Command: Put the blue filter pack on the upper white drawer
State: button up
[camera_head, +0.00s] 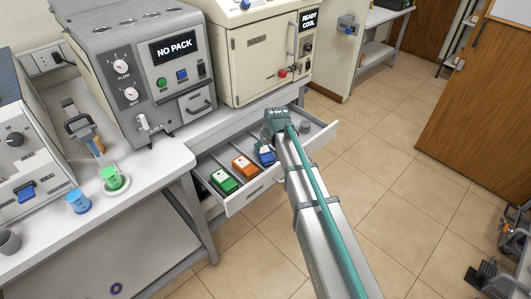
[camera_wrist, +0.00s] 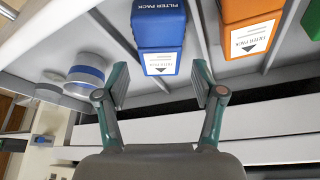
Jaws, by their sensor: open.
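The blue filter pack (camera_head: 266,156) lies in a compartment of the open white drawer (camera_head: 253,193), right of the orange pack. In the wrist view the blue pack (camera_wrist: 158,28) is ahead, with its white label end facing me. My gripper (camera_wrist: 161,82) is open and empty; its two teal fingers point toward that label end, with a finger to each side and a gap before the pack. In the head view my wrist hangs over the drawer beside the blue pack and hides part of it and the fingers.
An orange pack (camera_head: 243,167) and a green pack (camera_head: 222,181) lie in neighbouring compartments, separated by thin dividers. A round can with a blue band (camera_wrist: 85,76) is at the left in the wrist view. The grey NO PACK machine (camera_head: 150,75) and cream oven (camera_head: 262,62) stand behind the drawer.

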jog(key=v, duration=0.5)
jog(key=shift+s+r+b, duration=0.1)
jog(key=shift+r+b, duration=0.2)
